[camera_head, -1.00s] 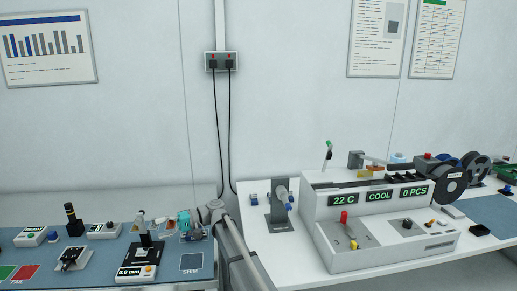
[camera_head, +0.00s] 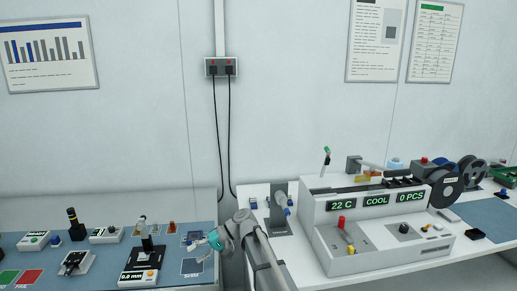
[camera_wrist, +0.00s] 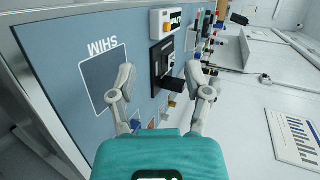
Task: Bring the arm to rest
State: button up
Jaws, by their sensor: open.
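My gripper shows in the head view (camera_head: 214,240) at the right edge of the left bench, near the dark SHIM square (camera_head: 192,267). In the wrist view my gripper (camera_wrist: 162,88) has its two grey fingers spread apart with nothing between them. Beyond the fingers stands the black gauge stand (camera_wrist: 163,62) on the blue mat (camera_wrist: 60,30). The SHIM square also shows in the wrist view (camera_wrist: 105,80), left of the left finger. My arm reaches in from the bottom of the head view, over the gap between the benches.
The test handler (camera_head: 370,220) with its "22 C", "COOL" and "0 PCS" displays stands on the right bench. A grey stand (camera_head: 280,210) is left of it. The gauge with "0.0 mm" (camera_head: 139,277) and several small devices stand on the left bench.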

jog(key=s+d+f+m+t+h+p, duration=0.1)
jog(key=s+d+h, duration=0.1)
jog(key=d, duration=0.4)
jog(key=s+d+f+t+h+p, duration=0.1)
jog(key=s+d+h, duration=0.1)
jog(key=d, duration=0.5)
jog(key=s+d+f+m+t+h+p, duration=0.1)
jog(key=s+d+f+h, duration=0.1)
jog(key=d, duration=0.4)
jog(key=shift+s+d+m+t+p, duration=0.1)
jog(key=shift+d+m+t+p, duration=0.1)
jog(key=shift+m+t+p, duration=0.15)
jog(key=s+d+h+p, duration=0.1)
jog(key=s+d+h, duration=0.2)
jog(key=d, duration=0.5)
jog(key=s+d+m+t+h+p, duration=0.1)
jog(key=s+d+h+p, duration=0.1)
jog(key=d, duration=0.7)
jog(key=s+h, duration=0.1)
jog(key=s, duration=0.1)
jog(key=shift+s+d+r, duration=0.25)
jog(key=shift+s+r, duration=0.05)
jog(key=shift+s, duration=0.05)
jog(key=shift+m+t, duration=0.25)
